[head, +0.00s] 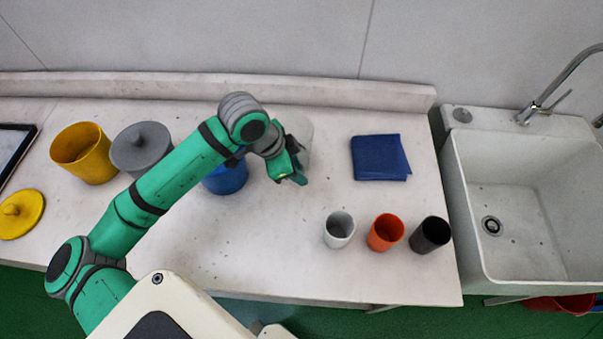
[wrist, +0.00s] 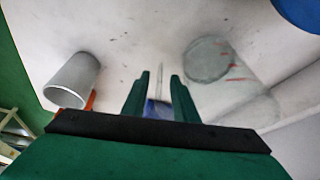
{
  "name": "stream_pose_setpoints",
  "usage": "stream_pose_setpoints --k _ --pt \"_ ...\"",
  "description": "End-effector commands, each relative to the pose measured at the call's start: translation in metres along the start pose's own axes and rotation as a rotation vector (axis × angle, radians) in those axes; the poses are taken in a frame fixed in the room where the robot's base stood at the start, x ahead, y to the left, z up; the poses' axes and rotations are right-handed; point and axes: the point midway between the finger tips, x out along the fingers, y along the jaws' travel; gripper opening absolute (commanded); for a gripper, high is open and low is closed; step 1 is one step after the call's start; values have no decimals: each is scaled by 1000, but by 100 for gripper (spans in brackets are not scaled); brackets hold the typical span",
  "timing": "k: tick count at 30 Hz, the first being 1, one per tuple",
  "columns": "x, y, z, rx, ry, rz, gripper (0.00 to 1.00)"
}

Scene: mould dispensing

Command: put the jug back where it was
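The jug is clear and faint. In the head view the jug (head: 303,130) stands upright on the counter, partly hidden behind my gripper (head: 292,176). In the wrist view the jug (wrist: 238,84) is right of the fingers, with a greyish round base and red marks on its side. My gripper (wrist: 161,85) has its fingers apart. A thin pale strip shows between them, with gaps on both sides. I cannot tell surely whether this strip is the jug's handle.
A blue pot (head: 226,180), a grey lidded pot (head: 142,150) and a yellow pot (head: 84,155) stand left. A blue cloth (head: 378,158) lies right. White (head: 339,230), orange (head: 385,233) and black (head: 430,235) cups stand near the front. A sink (head: 530,205) is far right.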

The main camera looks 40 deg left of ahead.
Motion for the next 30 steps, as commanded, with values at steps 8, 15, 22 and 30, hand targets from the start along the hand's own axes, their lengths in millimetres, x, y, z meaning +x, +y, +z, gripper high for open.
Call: stream_pose_setpoints --k 8,15,22,30 --pt "-56 -1 1 0 -2 -4 26" --pt "-82 0 0 1 -1 -1 26" --pt "-86 0 0 0 -1 -1 26" --pt "-86 0 0 0 0 -1 26"
